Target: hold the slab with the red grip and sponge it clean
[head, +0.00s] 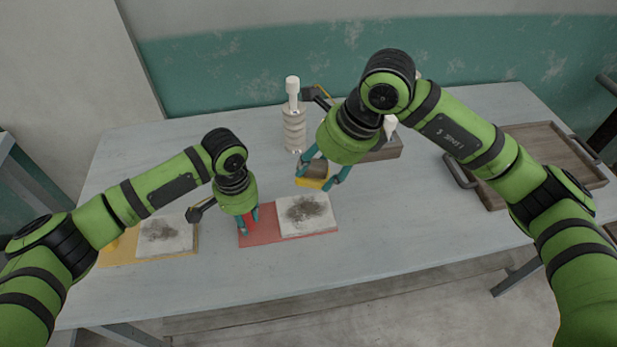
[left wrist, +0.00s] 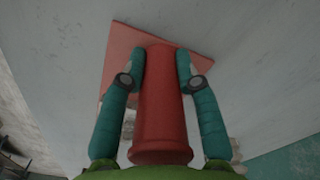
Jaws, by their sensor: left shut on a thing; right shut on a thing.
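A white slab with a dark smudge (head: 306,211) lies on a red mat (head: 288,238). My left gripper (head: 248,222) is shut on the red grip (head: 250,219), which stands at the left part of the red mat. In the left wrist view, the red grip (left wrist: 162,110) is between both fingers. My right gripper (head: 326,180) is shut on a sponge (head: 313,178) with a yellow lower part, held above the table behind the smudged slab, apart from it. A second smudged slab (head: 165,236) lies on a yellow mat (head: 148,255) at the left, partly behind my left arm.
A ribbed pale bottle (head: 293,125) stands at the back. A grey box (head: 385,149) is partly hidden behind my right gripper. A brown wooden tray with handles (head: 545,155) lies at the right. The table (head: 400,225) is clear right of the red mat.

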